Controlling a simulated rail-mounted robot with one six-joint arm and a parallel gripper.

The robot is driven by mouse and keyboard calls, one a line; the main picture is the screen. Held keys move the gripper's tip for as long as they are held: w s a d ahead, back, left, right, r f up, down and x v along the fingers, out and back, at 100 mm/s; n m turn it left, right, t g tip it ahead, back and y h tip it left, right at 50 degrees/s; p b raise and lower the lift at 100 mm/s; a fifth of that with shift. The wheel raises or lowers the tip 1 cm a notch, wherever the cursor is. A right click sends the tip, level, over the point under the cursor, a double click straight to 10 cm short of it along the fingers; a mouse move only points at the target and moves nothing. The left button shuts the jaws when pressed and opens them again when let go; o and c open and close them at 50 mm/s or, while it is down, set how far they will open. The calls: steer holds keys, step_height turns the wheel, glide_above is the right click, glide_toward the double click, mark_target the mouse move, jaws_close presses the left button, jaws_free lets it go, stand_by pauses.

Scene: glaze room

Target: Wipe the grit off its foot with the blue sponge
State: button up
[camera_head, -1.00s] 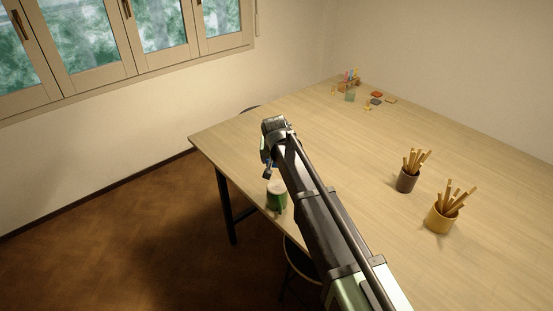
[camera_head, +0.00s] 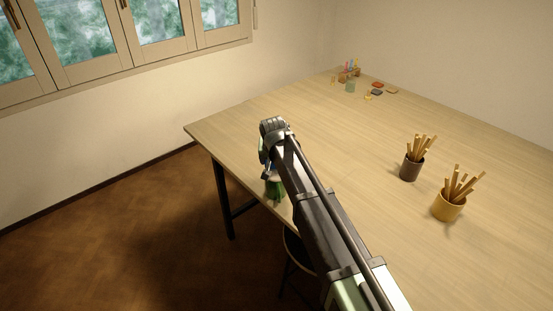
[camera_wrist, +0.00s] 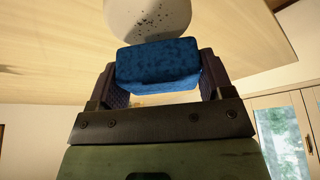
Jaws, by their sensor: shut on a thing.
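In the wrist view my gripper (camera_wrist: 158,78) is shut on the blue sponge (camera_wrist: 155,64), one finger at each end of it. Just beyond the sponge is a pale, rounded surface (camera_wrist: 146,16) with dark specks of grit, cut off by the top edge. I cannot tell whether the sponge touches it. In the head view a green object (camera_head: 275,190) with a pale top stands by the table's near edge, partly hidden by my arm. The fingers and sponge are mostly hidden there.
The wooden table (camera_head: 330,150) is broadly clear in the middle. A brown cup (camera_head: 409,171) and a yellow cup (camera_head: 447,209), both full of sticks, stand right of my arm. Small coloured items (camera_head: 376,92) and a greenish jar (camera_head: 350,87) sit at the far corner.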

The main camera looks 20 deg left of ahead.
mark_target(276, 176)
steer(key=shift+f+b, duration=0.35)
steer(key=shift+f, duration=0.35)
steer(key=s, duration=0.1)
steer(key=s+d, duration=0.1)
steer(key=shift+s+d+r+p, duration=0.3)
steer(key=shift+s+p, duration=0.05)
steer(key=shift+s, duration=0.05)
steer(key=shift+s+a, duration=0.1)
steer(key=shift+s, duration=0.15)
steer(key=w, duration=0.1)
steer(key=w+a, duration=0.1)
steer(key=w, duration=0.1)
steer(key=shift+a, duration=0.15)
steer(key=shift+w+a+r, duration=0.1)
steer(key=shift+w+r, duration=0.1)
steer(key=shift+r, duration=0.05)
step_height(276, 176, up, 3)
steer(key=p, duration=0.3)
steer(key=shift+s+f, duration=0.1)
steer(key=shift+f, duration=0.05)
step_height(276, 176, up, 4)
steer(key=p, duration=0.4)
steer(key=shift+r, duration=0.2)
steer(key=shift+f, duration=0.2)
